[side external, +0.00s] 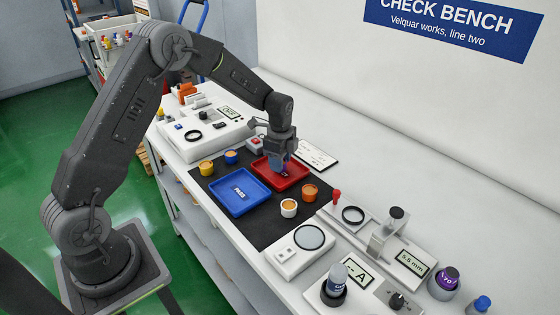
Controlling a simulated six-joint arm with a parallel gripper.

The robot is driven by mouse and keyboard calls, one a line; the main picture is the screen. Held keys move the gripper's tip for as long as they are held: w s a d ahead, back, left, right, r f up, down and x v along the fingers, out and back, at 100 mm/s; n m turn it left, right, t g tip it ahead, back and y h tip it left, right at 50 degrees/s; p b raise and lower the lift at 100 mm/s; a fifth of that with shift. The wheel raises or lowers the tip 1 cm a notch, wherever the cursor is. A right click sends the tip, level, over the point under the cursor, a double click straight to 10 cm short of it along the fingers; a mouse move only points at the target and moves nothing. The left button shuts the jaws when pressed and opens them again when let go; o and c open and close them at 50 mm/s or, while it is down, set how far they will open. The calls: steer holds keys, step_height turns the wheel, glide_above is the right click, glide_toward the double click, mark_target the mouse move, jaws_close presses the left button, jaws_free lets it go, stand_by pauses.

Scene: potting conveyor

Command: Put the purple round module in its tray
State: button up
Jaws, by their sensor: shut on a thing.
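My gripper (280,164) points down over the red tray (298,180) on the black mat. It is shut on the purple round module (286,168), of which only a small purple patch shows between and below the fingers. The fingers hide most of the module. I cannot tell whether it touches the tray floor. The blue tray (222,194), with a white label, lies empty of modules to the left of the red tray.
A white instrument (225,135) is behind left. Gauges and a purple-topped jar (447,279) stand at right.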

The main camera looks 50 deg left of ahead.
steer(key=shift+f, duration=0.25)
steer(key=o, duration=1)
step_height(320, 180, up, 12)
steer(key=s+d+r+n+t, duration=0.3)
steer(key=s+d+r+n, duration=0.3)
steer(key=s+r, duration=0.55)
steer(key=shift+s+d+f+n+t, duration=0.1)
steer(key=shift+s+d+n+t, duration=0.85)
steer(key=shift+s, duration=1.85)
steer(key=shift+s+d+f+n+g, duration=0.1)
steer(key=shift+s+d+n, duration=0.4)
steer(key=shift+s+n, duration=1.7)
steer(key=shift+s+d+f+n+t, duration=0.1)
steer(key=shift+s+d+n+t, duration=0.5)
steer(key=shift+s, duration=2.75)
